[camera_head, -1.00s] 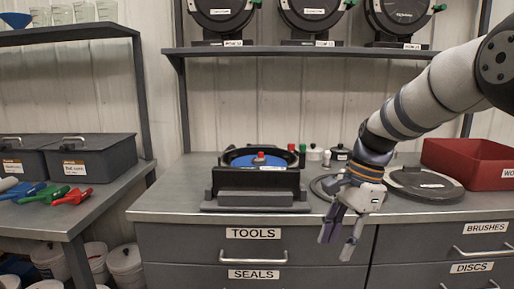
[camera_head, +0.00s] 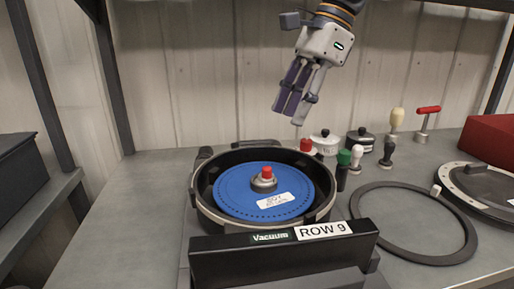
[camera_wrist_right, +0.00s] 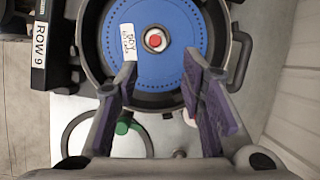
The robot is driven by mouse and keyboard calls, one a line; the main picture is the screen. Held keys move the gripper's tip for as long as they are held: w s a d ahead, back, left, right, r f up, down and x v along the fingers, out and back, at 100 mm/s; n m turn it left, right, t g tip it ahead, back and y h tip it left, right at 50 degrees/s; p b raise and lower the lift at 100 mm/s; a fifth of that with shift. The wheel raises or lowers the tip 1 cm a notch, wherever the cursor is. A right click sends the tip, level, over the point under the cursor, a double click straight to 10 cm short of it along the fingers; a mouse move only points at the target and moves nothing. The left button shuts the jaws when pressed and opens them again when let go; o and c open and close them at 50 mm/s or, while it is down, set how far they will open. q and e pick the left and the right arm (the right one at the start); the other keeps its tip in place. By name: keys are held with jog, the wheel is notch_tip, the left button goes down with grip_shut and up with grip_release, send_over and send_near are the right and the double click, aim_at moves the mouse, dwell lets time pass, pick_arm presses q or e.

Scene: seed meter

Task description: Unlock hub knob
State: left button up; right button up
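The hub knob (camera_head: 264,180) has a red top on a grey base and sits upright at the centre of the blue seed disc (camera_head: 232,194). The disc carries a white label and lies inside the round black meter housing (camera_head: 203,212). My right gripper (camera_head: 292,108) hangs above and behind the housing, fingers pointing down, clear of the knob. In the right wrist view, the knob (camera_wrist_right: 155,41) shows beyond the spread fingertips (camera_wrist_right: 160,75), with nothing between them. My left gripper is not in view.
A black block labelled ROW 9 (camera_head: 220,266) stands in front of the housing. To the right are a dark ring (camera_head: 465,240), several small knobbed tools, a round cover (camera_head: 485,183) and a red bin (camera_head: 495,140). The bench left of the housing is clear.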

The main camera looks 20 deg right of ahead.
aim_at(268, 168)
jog(key=x, duration=0.7)
jog(key=s+x, duration=0.1)
jog(key=x, duration=0.3)
jog(key=shift+a, duration=0.1)
jog(key=shift+c, duration=0.2)
grip_shut()
